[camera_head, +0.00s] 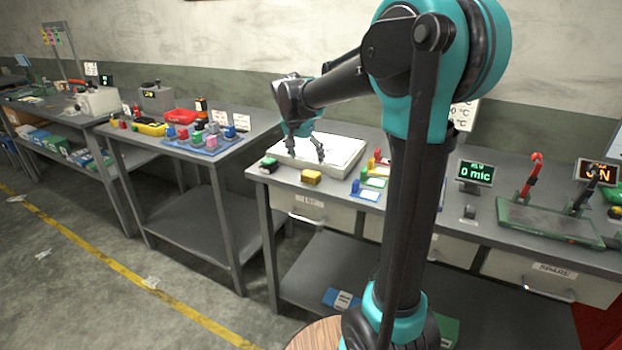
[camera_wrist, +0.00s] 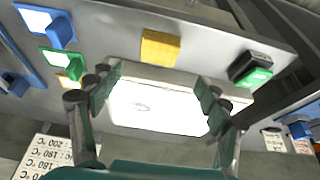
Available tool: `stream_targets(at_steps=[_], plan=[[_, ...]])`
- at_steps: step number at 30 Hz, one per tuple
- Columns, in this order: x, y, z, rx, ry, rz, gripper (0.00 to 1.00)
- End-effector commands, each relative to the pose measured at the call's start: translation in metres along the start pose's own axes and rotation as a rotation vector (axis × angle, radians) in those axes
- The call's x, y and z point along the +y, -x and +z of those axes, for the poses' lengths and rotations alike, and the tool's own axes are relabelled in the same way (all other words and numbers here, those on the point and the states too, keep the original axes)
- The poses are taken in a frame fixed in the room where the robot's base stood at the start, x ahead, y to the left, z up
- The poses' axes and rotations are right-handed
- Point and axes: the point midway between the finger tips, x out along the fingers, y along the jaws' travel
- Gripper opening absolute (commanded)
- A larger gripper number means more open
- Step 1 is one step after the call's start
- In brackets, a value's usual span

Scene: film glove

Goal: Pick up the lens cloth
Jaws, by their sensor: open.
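A small yellow pad (camera_head: 311,176), which looks like the folded lens cloth, lies near the front edge of the bench. It also shows in the wrist view, where the yellow pad (camera_wrist: 160,48) is at the top centre, beyond my fingertips. My gripper (camera_head: 305,153) hangs above the white light panel (camera_head: 345,155), behind the pad. In the wrist view my gripper (camera_wrist: 158,82) has its two fingers wide apart, with nothing between them but the panel below. The pad is apart from the fingers and fully visible in both views.
A black and green object (camera_head: 268,164) lies left of the pad, near the bench corner. Several coloured stamps or blocks (camera_head: 370,182) stand on its right. A faint mark (camera_wrist: 141,106) shows on the panel. Bare bench top surrounds the pad.

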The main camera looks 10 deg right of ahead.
Motion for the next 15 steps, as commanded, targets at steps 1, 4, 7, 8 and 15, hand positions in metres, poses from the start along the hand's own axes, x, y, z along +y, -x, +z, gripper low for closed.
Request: stream_targets(at_steps=[1,4,7,8,15], plan=[[0.0,-0.007,0.0,0.0,-0.001,0.0,0.77],[0.0,-0.016,0.0,0.0,-0.001,0.0,0.77],[0.001,-0.021,0.0,0.0,-0.001,0.0,0.77],[0.001,-0.022,0.0,0.0,-0.001,0.0,0.77],[0.004,-0.053,0.007,0.0,0.0,0.001,0.77]])
